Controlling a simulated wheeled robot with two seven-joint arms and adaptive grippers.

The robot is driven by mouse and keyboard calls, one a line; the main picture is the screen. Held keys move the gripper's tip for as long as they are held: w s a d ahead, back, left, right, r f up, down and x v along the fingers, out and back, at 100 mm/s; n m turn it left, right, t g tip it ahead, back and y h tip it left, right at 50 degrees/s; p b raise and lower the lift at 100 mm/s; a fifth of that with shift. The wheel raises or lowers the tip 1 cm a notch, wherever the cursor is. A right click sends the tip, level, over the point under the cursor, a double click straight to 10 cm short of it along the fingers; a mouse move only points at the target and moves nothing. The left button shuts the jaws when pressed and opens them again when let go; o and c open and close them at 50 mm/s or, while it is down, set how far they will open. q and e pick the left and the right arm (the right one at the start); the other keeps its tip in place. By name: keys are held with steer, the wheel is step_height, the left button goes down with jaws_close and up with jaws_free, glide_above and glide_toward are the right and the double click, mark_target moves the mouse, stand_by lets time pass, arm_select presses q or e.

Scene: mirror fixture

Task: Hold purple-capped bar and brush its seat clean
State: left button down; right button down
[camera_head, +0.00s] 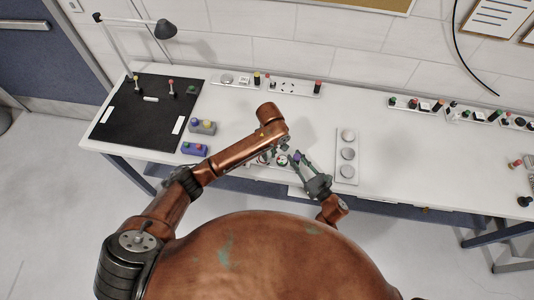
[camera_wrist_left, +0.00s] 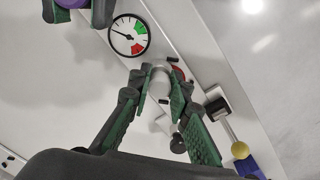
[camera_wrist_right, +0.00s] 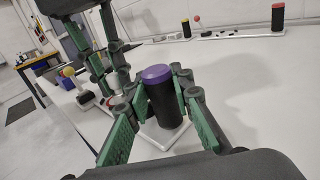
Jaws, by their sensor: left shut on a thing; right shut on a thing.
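The purple-capped bar (camera_wrist_right: 165,106) is a black upright cylinder with a purple top in the right wrist view. My right gripper (camera_wrist_right: 163,98) is shut on its sides. A white plate (camera_wrist_right: 150,134) shows below the bar; whether they touch I cannot tell. The purple cap (camera_head: 297,157) also shows in the head view. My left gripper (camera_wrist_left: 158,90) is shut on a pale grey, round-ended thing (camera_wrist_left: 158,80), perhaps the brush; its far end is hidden. In the head view, the left gripper (camera_head: 281,151) is close to the right gripper (camera_head: 303,168). The bar's seat is not clearly visible.
A dial gauge (camera_wrist_left: 128,36) and a yellow-knobbed lever (camera_wrist_left: 239,150) are near my left gripper. A white panel with round discs (camera_head: 347,172) lies right of my grippers. A black mat (camera_head: 140,122) is at left.

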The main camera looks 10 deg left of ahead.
arm_select(q)
steer(key=shift+r, duration=3)
steer(key=shift+r, duration=1.45)
arm_select(e)
steer(key=c, duration=1.6)
jaws_free()
steer(key=v, duration=1.2)
